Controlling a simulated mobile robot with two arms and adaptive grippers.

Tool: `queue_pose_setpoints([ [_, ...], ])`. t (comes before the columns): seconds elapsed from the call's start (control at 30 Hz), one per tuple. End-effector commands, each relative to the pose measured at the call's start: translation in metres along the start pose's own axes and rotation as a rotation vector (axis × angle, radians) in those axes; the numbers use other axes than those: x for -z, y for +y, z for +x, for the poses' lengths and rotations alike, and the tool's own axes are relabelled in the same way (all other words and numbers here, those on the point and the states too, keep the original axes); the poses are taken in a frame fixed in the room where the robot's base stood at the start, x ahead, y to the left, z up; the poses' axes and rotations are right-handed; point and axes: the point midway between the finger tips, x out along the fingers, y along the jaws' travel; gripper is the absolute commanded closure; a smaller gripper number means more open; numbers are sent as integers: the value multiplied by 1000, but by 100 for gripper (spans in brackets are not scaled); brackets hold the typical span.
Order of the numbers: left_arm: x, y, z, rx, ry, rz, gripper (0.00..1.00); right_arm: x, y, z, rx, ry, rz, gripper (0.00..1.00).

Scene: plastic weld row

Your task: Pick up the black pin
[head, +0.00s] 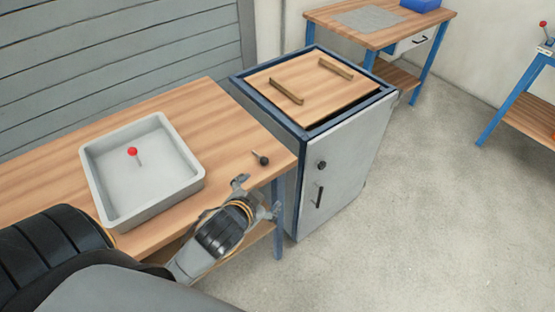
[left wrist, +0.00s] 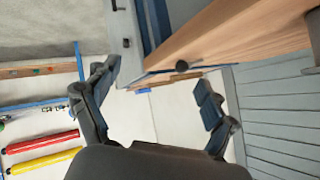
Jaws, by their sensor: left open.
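The black pin (head: 263,160) lies on the wooden bench top (head: 225,120) near its right end, with its round black head toward the front edge. In the left wrist view, a dark round head (left wrist: 182,66), which looks like the same pin, shows at the bench top between my fingers. My left gripper (head: 259,196) is open and empty, just in front of the bench edge and close to the pin, not touching it. The open fingers also show in the left wrist view (left wrist: 158,84). My right gripper is not in view.
A grey tray (head: 187,182) with a red-headed pin (head: 132,152) stands on the bench left of the black pin. A blue-framed cabinet (head: 340,150) with two wooden strips on top stands close to the bench's right end. Floor to the right is clear.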

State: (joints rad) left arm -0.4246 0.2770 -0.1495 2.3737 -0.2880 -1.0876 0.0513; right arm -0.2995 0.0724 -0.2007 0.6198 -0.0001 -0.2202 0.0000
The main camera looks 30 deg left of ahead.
Motion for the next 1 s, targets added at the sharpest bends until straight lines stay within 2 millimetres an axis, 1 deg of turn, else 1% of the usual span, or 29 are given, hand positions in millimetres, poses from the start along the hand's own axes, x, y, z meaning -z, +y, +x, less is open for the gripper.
queue_pose_setpoints([
  [0.03, 22, -13, 4, 46, 86, 42, 16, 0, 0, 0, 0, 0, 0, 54],
  [0.07, 37, -21, 4, 73, 140, 65, 16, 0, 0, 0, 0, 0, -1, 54],
  [0.1, 57, -30, 4, 108, 217, 101, 16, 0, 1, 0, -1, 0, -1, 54],
  [0.17, 91, -43, -1, 163, 346, 166, 16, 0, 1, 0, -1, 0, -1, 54],
  [0.2, 114, -50, -6, 198, 439, 219, 16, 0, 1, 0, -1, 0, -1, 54],
  [0.27, 151, -58, -18, 251, 589, 311, 16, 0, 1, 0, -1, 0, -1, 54],
  [0.3, 176, -60, -30, 283, 696, 384, 16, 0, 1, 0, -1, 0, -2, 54],
  [0.37, 210, -57, -50, 324, 858, 512, 16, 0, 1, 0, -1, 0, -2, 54],
  [0.4, 229, -51, -64, 343, 965, 607, 16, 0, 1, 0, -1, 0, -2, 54],
  [0.47, 251, -37, -85, 359, 1115, 763, 16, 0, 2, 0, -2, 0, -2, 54],
  [0.5, 260, -25, -96, 362, 1205, 874, 16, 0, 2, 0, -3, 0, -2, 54],
  [0.57, 267, -6, -111, 355, 1326, 1054, 16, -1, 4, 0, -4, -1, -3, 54],
  [0.63, 263, 16, -119, 320, 1437, 1280, 16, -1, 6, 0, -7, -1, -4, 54],
  [0.67, 258, 25, -120, 299, 1473, 1383, 16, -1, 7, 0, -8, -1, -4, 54],
  [0.7, 250, 34, -118, 264, 1509, 1524, 16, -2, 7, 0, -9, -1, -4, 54],
  [0.77, 232, 43, -109, 195, 1534, 1741, 16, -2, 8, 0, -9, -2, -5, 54],
  [0.8, 218, 44, -100, 140, 1530, 1888, 16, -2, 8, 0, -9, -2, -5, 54],
  [0.87, 194, 38, -83, 39, 1487, 2106, 16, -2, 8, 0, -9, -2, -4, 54],
  [0.9, 178, 29, -70, -35, 1435, 2247, 16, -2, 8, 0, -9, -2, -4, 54],
  [0.97, 155, 7, -51, -155, 1324, 2438, 16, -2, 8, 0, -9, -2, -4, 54],
  [1.0, 141, -11, -40, -234, 1236, 2546, 16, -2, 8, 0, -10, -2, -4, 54],
])
